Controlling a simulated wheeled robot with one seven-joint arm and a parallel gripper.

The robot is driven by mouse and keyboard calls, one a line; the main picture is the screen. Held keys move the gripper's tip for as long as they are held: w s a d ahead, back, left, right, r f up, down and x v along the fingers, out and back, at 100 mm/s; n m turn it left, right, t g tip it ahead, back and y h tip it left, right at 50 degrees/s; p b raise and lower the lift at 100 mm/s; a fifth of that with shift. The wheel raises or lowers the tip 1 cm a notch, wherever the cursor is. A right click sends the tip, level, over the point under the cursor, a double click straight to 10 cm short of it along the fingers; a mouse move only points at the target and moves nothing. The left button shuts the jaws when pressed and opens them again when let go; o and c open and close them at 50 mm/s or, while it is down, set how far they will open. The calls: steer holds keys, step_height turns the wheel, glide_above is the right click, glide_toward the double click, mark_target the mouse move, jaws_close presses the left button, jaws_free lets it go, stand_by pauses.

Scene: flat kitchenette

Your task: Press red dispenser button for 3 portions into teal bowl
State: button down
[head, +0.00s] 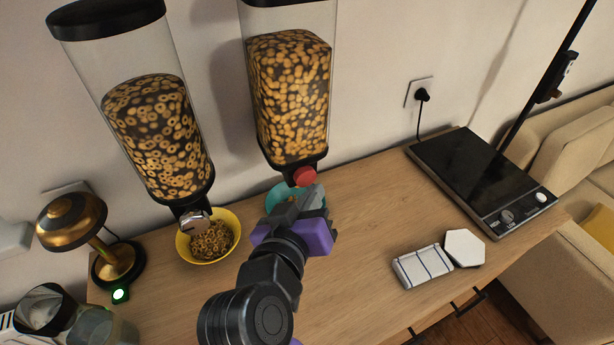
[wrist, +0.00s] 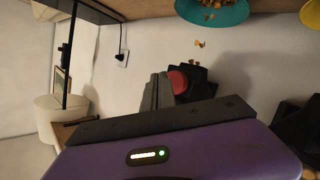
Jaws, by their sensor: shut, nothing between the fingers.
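The red dispenser button (head: 305,176) is on the front of the base of the right dispenser (head: 290,95), which holds small cereal pieces. My gripper (head: 312,196) is shut and empty, its tips right at the button; I cannot tell whether they press it. In the wrist view, which is upside down, my fingertips (wrist: 160,88) are beside the button (wrist: 178,82). The teal bowl (head: 276,196) stands under this dispenser, partly hidden by my gripper. The bowl (wrist: 215,8) holds some pieces in the wrist view, and a few loose pieces (wrist: 200,44) are in the air between nozzle and bowl.
A second dispenser (head: 155,130) of ring cereal stands left, above a yellow bowl (head: 233,222) with rings. A brass lamp (head: 75,225) and glass jar (head: 100,328) are further left. Wood between is clear.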

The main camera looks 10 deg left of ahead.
steer(key=s+d, duration=0.2)
steer(key=s+p, duration=0.1)
steer(key=s, duration=0.1)
steer(key=shift+s+d, duration=0.1)
steer(key=shift+d, duration=0.3)
stand_by(0.9)
